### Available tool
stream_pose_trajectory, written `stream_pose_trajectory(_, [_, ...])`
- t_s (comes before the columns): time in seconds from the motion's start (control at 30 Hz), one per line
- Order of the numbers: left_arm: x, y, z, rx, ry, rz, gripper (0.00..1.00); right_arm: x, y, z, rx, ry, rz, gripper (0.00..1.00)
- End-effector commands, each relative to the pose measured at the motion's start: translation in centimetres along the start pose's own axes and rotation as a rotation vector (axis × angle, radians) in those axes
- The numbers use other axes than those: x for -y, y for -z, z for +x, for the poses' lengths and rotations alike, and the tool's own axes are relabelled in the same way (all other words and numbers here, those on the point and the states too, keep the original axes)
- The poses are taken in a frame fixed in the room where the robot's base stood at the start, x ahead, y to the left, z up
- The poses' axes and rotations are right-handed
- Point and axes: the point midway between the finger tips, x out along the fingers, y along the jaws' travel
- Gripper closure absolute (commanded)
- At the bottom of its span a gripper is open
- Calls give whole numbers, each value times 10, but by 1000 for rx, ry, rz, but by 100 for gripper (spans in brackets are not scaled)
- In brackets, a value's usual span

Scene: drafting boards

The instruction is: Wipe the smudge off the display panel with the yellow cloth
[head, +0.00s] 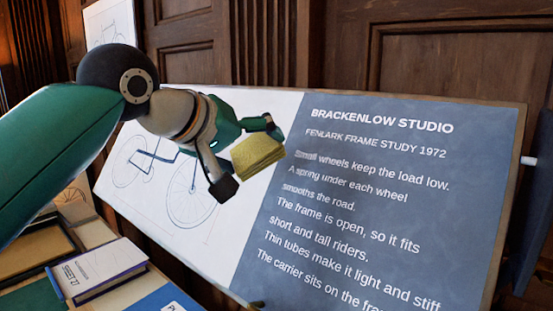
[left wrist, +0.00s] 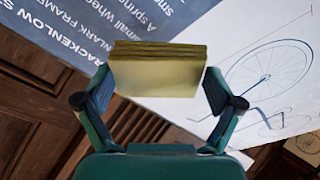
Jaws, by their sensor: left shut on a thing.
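The yellow cloth (head: 258,157) is a folded pad held in my left gripper (head: 247,158). In the left wrist view the cloth (left wrist: 155,75) sits between the two fingertips (left wrist: 157,88), with its layered folds showing along the top. The display panel (head: 395,215) is a tilted board with a bicycle drawing on white at left and white text on grey-blue at right. The cloth is in front of the border between the two parts; I cannot tell whether it touches the panel. My right gripper is not in view.
A book (head: 98,268) lies on a cluttered surface at lower left, beside a wooden frame (head: 35,252) and blue items. Dark wood panelling (head: 400,50) stands behind. Another drawing board (head: 108,22) is at upper left. The panel's text side is clear of objects.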

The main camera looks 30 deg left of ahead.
Motion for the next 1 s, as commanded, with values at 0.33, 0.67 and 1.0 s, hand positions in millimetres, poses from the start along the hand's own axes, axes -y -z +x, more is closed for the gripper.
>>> stream_pose_trajectory(0.33, [-5, 1, 30, 0, 1, 0, 35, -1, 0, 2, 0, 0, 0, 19])
stream_pose_trajectory(0.67, [-10, 2, 60, -1, 0, 0, 35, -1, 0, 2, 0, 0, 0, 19])
stream_pose_trajectory(1.0, [-11, 2, 67, -1, -1, 0, 35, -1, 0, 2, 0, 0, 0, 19])
